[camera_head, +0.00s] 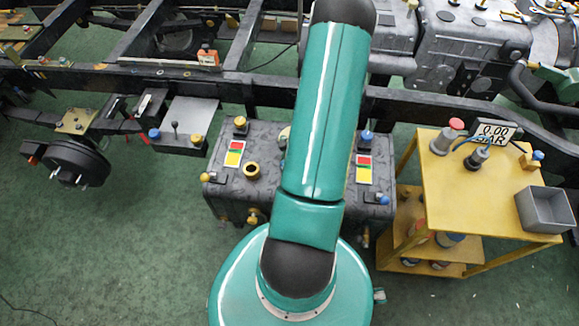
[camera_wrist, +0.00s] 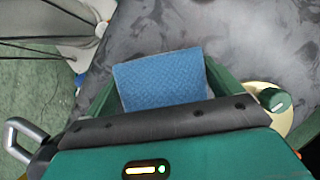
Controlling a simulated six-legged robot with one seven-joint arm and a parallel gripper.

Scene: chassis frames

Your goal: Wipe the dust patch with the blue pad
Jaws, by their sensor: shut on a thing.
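In the wrist view, the blue pad (camera_wrist: 160,82) is a textured block between the green fingers of my gripper (camera_wrist: 163,88), which is shut on it. Beyond the pad is a dark grey surface (camera_wrist: 225,40) with cloudy lighter mottling. I cannot tell a separate dust patch from this mottling, and I cannot tell whether the pad touches the surface. In the head view, my teal arm reaches over a mottled grey tank (camera_head: 265,190) and hides part of its top. My gripper and the pad are hidden there.
A cream disc with a green knob (camera_wrist: 275,100) is close right of the pad. The tank carries a yellow-rimmed port (camera_head: 252,171), knobs and coloured labels. The black chassis rail (camera_head: 440,108) runs behind it. A yellow cart (camera_head: 455,205) with a grey bin (camera_head: 546,209) stands right. Green floor is open front left.

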